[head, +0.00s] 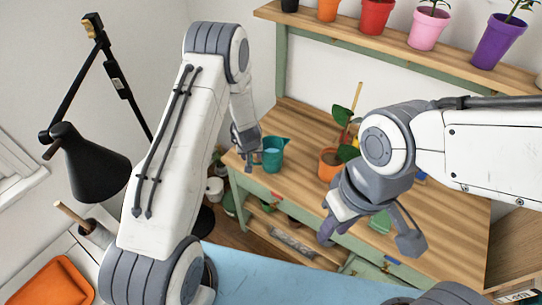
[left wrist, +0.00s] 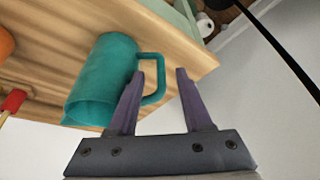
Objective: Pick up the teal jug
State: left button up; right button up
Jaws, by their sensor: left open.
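The teal jug (head: 274,153) stands on the wooden bench top near its left end. It also shows large in the left wrist view (left wrist: 97,80), with its handle (left wrist: 160,78) towards my fingers. My left gripper (head: 246,152) is at the jug's left side. In the left wrist view my left gripper (left wrist: 160,74) is open, with one finger on each side of the handle; I cannot tell if they touch it. My right gripper (head: 369,238) is open and empty above the front of the bench.
An orange pot with a plant (head: 330,163) stands right of the jug. A shelf (head: 340,33) with several coloured pots runs behind. A black lamp (head: 95,170) stands at the left. The bench top (head: 300,120) behind the jug is clear.

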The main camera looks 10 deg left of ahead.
aim_at(252, 161)
pick_arm(q)
jog(key=x, duration=0.3)
jog(key=shift+w+a, duration=0.1)
jog(key=shift+w, duration=0.05)
grip_shut()
dwell(1.3)
